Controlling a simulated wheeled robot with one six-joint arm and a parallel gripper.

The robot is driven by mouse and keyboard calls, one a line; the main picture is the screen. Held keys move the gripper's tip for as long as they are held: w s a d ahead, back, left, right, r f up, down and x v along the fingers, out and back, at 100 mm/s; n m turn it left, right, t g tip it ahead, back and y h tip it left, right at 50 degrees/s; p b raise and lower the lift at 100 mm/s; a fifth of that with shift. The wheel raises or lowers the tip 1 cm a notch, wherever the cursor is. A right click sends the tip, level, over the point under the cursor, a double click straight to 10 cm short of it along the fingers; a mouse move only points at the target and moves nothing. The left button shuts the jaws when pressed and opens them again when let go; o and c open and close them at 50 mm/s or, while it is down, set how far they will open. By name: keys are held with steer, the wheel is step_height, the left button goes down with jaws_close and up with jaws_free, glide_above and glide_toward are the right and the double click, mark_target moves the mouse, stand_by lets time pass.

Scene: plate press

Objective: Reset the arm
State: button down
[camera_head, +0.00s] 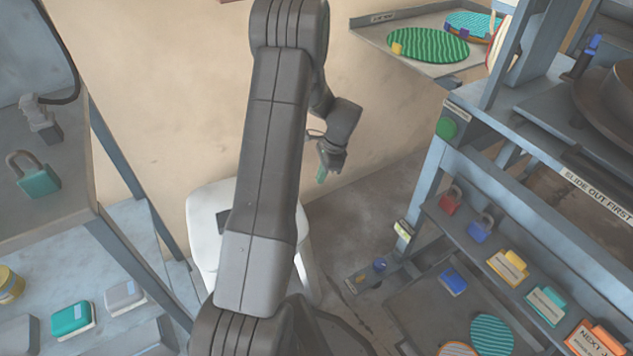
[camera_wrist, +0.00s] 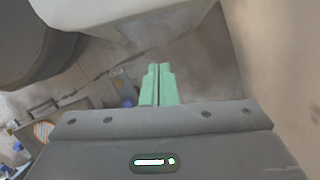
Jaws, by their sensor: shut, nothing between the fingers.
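My gripper (camera_head: 323,173) hangs at the end of my arm near the middle of the head view, in front of the beige wall. In the wrist view its two green fingers (camera_wrist: 159,84) are side by side and shut, with nothing between them. It points down toward the floor and touches no object that I can see. My arm crosses the head view from bottom to top and hides part of what is behind it.
A press frame (camera_head: 470,180) with labelled tags and padlocks stands at the right. A shelf (camera_head: 375,28) holds patterned plates at the upper right. A bench with a green padlock (camera_head: 38,180) is at the left. A white stool-like object (camera_head: 205,215) stands behind my arm.

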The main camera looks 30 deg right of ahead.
steer(key=shift+v, duration=1.05)
